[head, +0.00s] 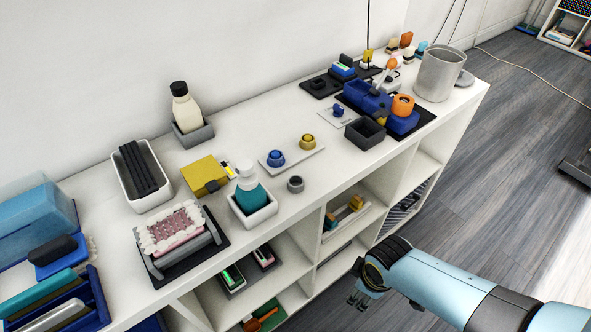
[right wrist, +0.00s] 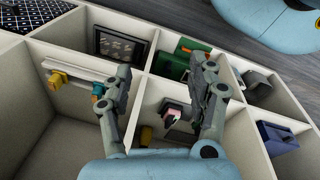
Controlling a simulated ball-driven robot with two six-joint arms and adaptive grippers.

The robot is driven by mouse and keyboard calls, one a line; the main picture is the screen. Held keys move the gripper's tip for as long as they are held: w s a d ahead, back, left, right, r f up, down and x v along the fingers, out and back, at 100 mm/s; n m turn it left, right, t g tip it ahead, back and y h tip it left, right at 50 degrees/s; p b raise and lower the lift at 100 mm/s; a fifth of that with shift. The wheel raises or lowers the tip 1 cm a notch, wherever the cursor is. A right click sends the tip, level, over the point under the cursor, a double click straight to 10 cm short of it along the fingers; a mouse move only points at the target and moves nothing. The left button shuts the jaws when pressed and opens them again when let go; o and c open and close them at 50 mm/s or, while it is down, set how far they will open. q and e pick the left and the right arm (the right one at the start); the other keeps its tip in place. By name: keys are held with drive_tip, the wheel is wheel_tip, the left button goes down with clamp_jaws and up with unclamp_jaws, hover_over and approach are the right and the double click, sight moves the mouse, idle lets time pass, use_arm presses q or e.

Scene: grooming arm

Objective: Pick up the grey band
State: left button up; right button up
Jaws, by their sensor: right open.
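The grey band (head: 296,184) is a small grey ring on the white shelf top in the head view. It sits just right of the white tub with the teal bottle and in front of the white plate. I cannot make it out in the right wrist view. My right gripper (head: 357,298) is open, off the front side of the shelf, lower right of the band in the picture and apart from it. In the right wrist view its two fingers (right wrist: 163,82) are spread with nothing held between them. My left gripper is not in view.
The teal bottle (head: 247,183) stands in its tub (head: 254,212) close to the band. A white plate (head: 293,158) holds a blue and a yellow piece. A dark open box (head: 365,133) lies further right. Open shelf compartments with small objects (right wrist: 122,46) face the gripper.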

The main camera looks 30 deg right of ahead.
drive_tip(key=w+a+r+n+p, duration=0.1)
drive_tip(key=w+r+n+p, duration=0.1)
drive_tip(key=w+r, duration=0.6)
drive_tip(key=w+a+r+n+p, duration=0.1)
drive_tip(key=w+r+n+p, duration=0.15)
drive_tip(key=r, duration=0.95)
wheel_tip(320, 180, up, 10)
drive_tip(key=n+g+p, duration=0.1)
drive_tip(key=n, duration=0.9)
hover_over(292, 181)
drive_tip(key=s, duration=0.1)
drive_tip(key=shift+m+y, duration=0.25)
drive_tip(key=shift+y, duration=0.05)
wheel_tip(292, 181, down, 4)
drive_tip(key=shift+a+f, duration=0.1)
drive_tip(key=shift+a, duration=0.05)
drive_tip(key=f, duration=0.5)
drive_tip(key=shift+s+a+f+b, duration=0.15)
drive_tip(key=shift+a+b, duration=0.15)
drive_tip(key=shift+b, duration=0.05)
drive_tip(key=c, duration=0.7)
